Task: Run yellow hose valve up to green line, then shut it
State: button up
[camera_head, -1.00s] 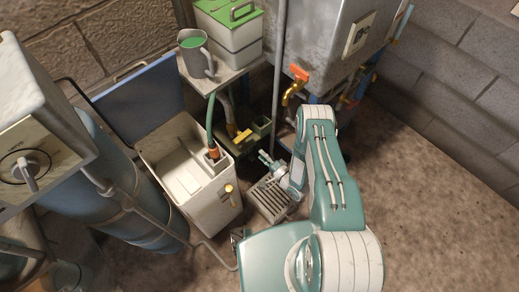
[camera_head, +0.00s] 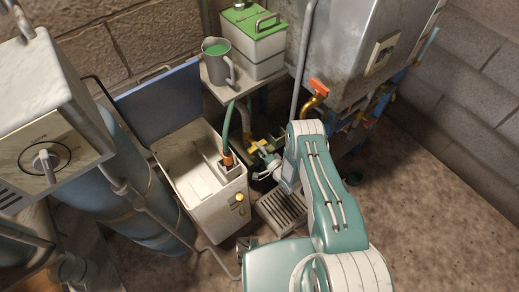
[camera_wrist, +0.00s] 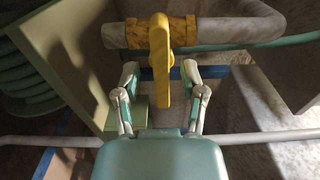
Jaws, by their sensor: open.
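The yellow valve handle (camera_wrist: 160,62) stands upright in the wrist view, set across a grey pipe with a yellow collar. In the head view the yellow valve (camera_head: 257,146) lies just beyond my gripper (camera_head: 268,158). My gripper (camera_wrist: 160,78) is open, with one finger on each side of the handle's lower part; contact is not clear. A green hose (camera_head: 227,122) runs down to an orange fitting at the white open box (camera_head: 190,205). I cannot make out a green line in the box.
A blue lid (camera_head: 160,103) stands open behind the box. A grey mug (camera_head: 217,66) and a green-lidded container (camera_head: 250,48) stand on a shelf above. A metal tank (camera_head: 360,45) is at the right. A floor grate (camera_head: 282,212) lies below my arm.

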grip_shut()
jog(key=shift+f, duration=0.1)
jog(key=shift+s+n, duration=0.1)
jog(key=shift+n, duration=2.9)
jog(key=shift+f, duration=0.1)
grip_release()
